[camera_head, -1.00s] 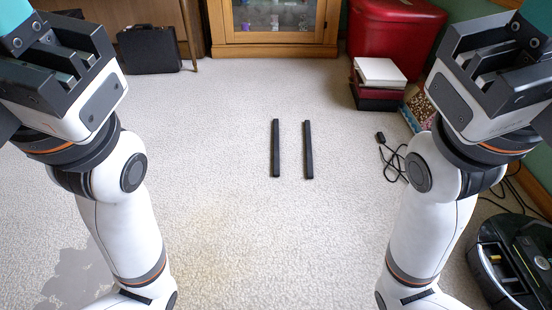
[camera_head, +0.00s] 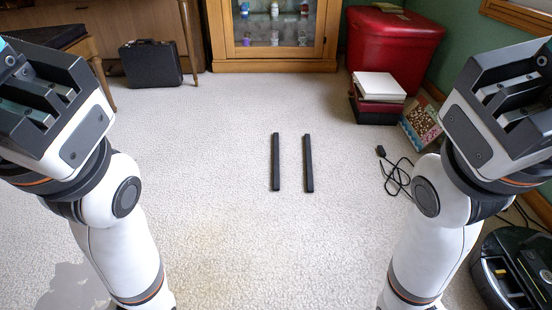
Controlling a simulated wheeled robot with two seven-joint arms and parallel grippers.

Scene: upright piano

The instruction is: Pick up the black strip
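Two thin black strips lie side by side on the pale carpet, apart from each other, both running away from me. The left black strip (camera_head: 276,162) and the right black strip (camera_head: 308,163) are in the middle of the head view. My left gripper (camera_head: 22,100) is raised at the left edge, far from the strips. My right gripper (camera_head: 518,95) is raised at the right edge, also far from them. Both hold nothing that I can see. The finger gaps are hard to make out at this angle.
A black cable (camera_head: 396,172) lies right of the strips. A dark round machine (camera_head: 515,265) stands at lower right. A red chest (camera_head: 393,48), stacked boxes (camera_head: 378,95), a wooden cabinet (camera_head: 272,66) and a black case (camera_head: 151,65) stand at the back. Carpet around the strips is clear.

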